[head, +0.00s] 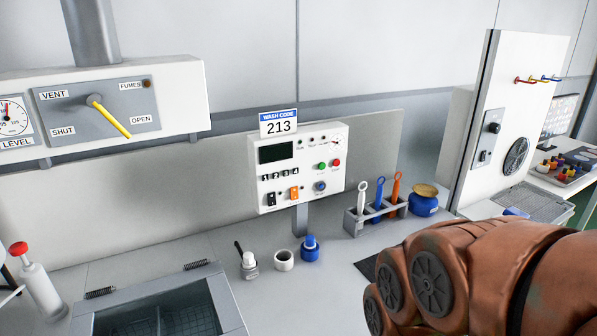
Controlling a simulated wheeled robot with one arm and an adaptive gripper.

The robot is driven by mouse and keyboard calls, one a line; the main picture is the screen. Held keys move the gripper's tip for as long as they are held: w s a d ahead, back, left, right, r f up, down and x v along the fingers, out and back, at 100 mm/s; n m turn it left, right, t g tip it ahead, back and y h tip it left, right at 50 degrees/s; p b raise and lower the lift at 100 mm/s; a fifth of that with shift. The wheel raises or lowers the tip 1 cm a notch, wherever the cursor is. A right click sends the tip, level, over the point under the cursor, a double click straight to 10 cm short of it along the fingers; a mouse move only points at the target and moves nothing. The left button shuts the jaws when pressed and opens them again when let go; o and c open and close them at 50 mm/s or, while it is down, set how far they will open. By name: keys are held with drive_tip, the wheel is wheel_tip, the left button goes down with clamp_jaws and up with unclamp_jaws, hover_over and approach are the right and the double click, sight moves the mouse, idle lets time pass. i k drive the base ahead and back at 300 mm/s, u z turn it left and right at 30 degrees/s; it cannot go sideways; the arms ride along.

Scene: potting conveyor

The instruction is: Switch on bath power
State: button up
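A white control panel (308,153) stands on a grey post behind the bench, near the middle of the head view. The small labels are too small to read, so I cannot tell which control is bath power. My brown arm fills the lower right; my gripper is out of view.
A sunken bath (237,322) is at front left. A white bottle, a cup (283,260) and a blue-capped jar (310,249) stand below the panel. A tool rack (368,222) and a blue pot (424,204) stand right. A lever box (180,95) hangs upper left.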

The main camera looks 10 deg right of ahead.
sight(271, 196)
drive_tip(key=u, duration=0.55)
drive_tip(key=k, duration=0.65)
drive_tip(key=u, duration=1)
drive_tip(key=i, duration=0.8)
drive_tip(key=z, duration=0.4)
